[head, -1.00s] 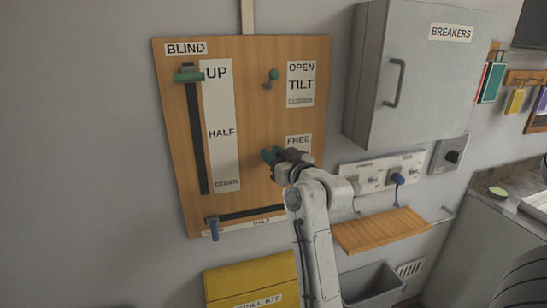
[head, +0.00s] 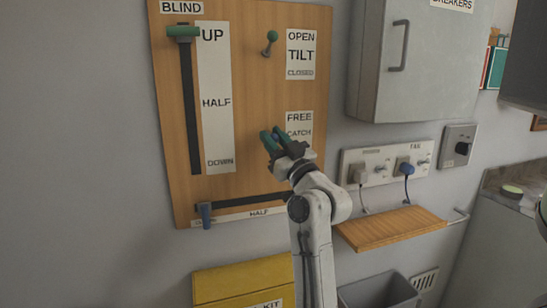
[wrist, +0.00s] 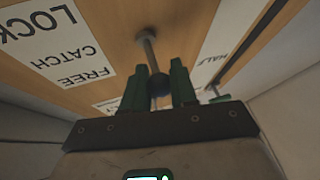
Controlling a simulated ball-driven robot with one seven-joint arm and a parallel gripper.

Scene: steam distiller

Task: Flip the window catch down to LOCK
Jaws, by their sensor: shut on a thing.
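The window catch shows in the wrist view as a metal stem with a dark round knob (wrist: 159,86). Its label (wrist: 60,45), reading LOCK, CATCH and FREE, appears upside down beside it. The stem leans toward the FREE end in that view. My gripper (wrist: 159,92) has its green fingers on either side of the knob and is shut on it. In the head view my gripper (head: 272,138) is at the wooden board, left of the CATCH label (head: 299,122). There it hides the catch and the label's lower part.
A breaker cabinet (head: 430,75), sockets (head: 385,165) and a wooden shelf (head: 392,229) are to the right.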

